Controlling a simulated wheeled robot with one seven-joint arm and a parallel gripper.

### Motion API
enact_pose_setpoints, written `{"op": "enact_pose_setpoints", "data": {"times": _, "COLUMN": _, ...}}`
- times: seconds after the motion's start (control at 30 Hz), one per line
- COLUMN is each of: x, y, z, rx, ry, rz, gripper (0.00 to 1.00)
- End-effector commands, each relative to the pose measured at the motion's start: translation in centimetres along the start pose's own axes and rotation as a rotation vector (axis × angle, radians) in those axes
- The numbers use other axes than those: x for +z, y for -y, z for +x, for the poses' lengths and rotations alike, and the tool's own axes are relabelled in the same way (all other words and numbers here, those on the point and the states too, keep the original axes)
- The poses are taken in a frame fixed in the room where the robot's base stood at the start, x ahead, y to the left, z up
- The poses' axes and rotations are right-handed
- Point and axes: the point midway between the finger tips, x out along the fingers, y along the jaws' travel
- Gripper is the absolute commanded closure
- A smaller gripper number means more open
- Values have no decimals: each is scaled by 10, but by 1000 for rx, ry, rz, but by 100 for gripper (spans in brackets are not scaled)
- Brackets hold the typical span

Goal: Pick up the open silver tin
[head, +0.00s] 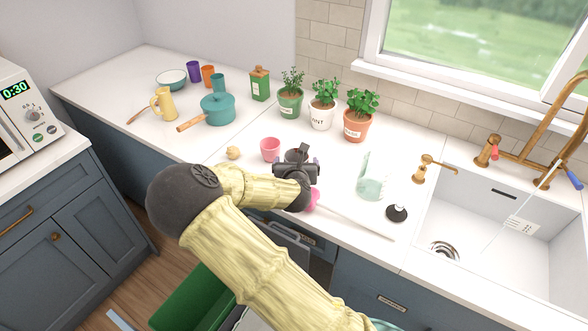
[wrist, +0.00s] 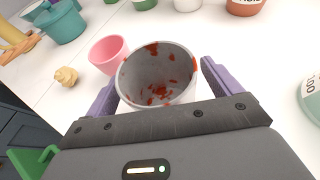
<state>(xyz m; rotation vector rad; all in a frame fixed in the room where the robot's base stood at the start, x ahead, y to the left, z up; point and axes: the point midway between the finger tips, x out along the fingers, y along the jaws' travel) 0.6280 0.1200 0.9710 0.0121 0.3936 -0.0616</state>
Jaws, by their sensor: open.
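The open silver tin (wrist: 150,72) stands in the middle of the wrist view, its round mouth facing the camera. Red smears mark its inside wall and bottom. My gripper (wrist: 158,76) is open, with one purple finger to the left of the tin and one to the right. I cannot tell whether either finger touches it. The tin's lower front is hidden by the gripper body. In the head view my gripper (head: 299,168) is over the counter, and it and my arm hide most of the tin.
A pink cup (wrist: 108,53) stands close left of the tin, with a small beige object (wrist: 66,76) beyond it. Potted herbs (head: 322,105) line the back.

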Motion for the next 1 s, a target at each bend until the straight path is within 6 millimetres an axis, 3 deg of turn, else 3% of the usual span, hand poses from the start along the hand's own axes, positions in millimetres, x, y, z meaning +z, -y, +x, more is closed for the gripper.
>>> {"op": "enact_pose_setpoints", "data": {"times": 0.43, "x": 0, "y": 0, "z": 0, "rx": 1, "ry": 0, "rz": 0, "gripper": 10}}
{"op": "enact_pose_setpoints", "data": {"times": 0.47, "x": 0, "y": 0, "z": 0, "rx": 1, "ry": 0, "rz": 0, "gripper": 12}}
{"op": "enact_pose_setpoints", "data": {"times": 0.7, "x": 0, "y": 0, "z": -1, "rx": 1, "ry": 0, "rz": 0, "gripper": 58}}
{"op": "enact_pose_setpoints", "data": {"times": 1.0, "x": 2, "y": 0, "z": -1, "rx": 1, "ry": 1, "rz": 0, "gripper": 58}}
